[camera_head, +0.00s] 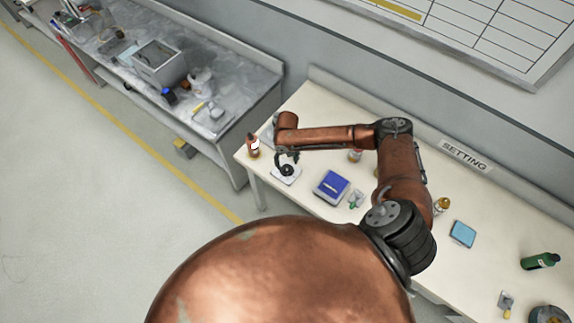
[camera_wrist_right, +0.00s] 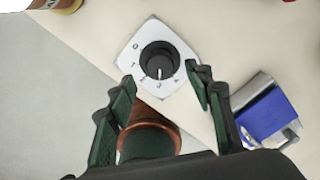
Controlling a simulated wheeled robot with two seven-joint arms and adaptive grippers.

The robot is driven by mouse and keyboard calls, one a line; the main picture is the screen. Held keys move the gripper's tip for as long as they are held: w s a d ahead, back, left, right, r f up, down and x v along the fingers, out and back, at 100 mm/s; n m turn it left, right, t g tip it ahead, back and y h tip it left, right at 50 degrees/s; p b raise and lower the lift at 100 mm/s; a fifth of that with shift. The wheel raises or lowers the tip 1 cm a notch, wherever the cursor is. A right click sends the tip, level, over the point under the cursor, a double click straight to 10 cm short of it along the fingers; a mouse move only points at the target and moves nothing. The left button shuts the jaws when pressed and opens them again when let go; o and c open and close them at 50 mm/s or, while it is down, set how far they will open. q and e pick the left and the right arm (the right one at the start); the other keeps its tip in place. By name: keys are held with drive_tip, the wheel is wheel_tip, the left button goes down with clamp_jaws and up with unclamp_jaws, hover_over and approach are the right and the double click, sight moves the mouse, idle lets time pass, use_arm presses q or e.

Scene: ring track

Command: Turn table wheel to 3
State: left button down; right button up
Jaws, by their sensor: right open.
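The table wheel is a black round knob (camera_wrist_right: 157,61) on a white plate (camera_wrist_right: 133,53) with small marks around it. A white line on the knob points toward the bottom of the right wrist view; the marks are too small to read surely. In the head view the white plate (camera_head: 287,179) lies near the left end of the cream table, partly hidden by my right gripper (camera_head: 286,163). In the wrist view my right gripper (camera_wrist_right: 159,76) is open, its two fingertips below and to either side of the knob, with nothing between them. My left gripper is not in view.
A blue-topped device (camera_head: 332,187) stands right of the plate, and a brown bottle (camera_head: 253,146) stands left of it. A light-blue pad (camera_head: 463,234) and a green bottle (camera_head: 541,261) lie further right. A grey bench (camera_head: 235,95) stands across a gap.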

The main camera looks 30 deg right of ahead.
sight(287, 167)
wheel_tip(287, 167, up, 8)
idle(0.7)
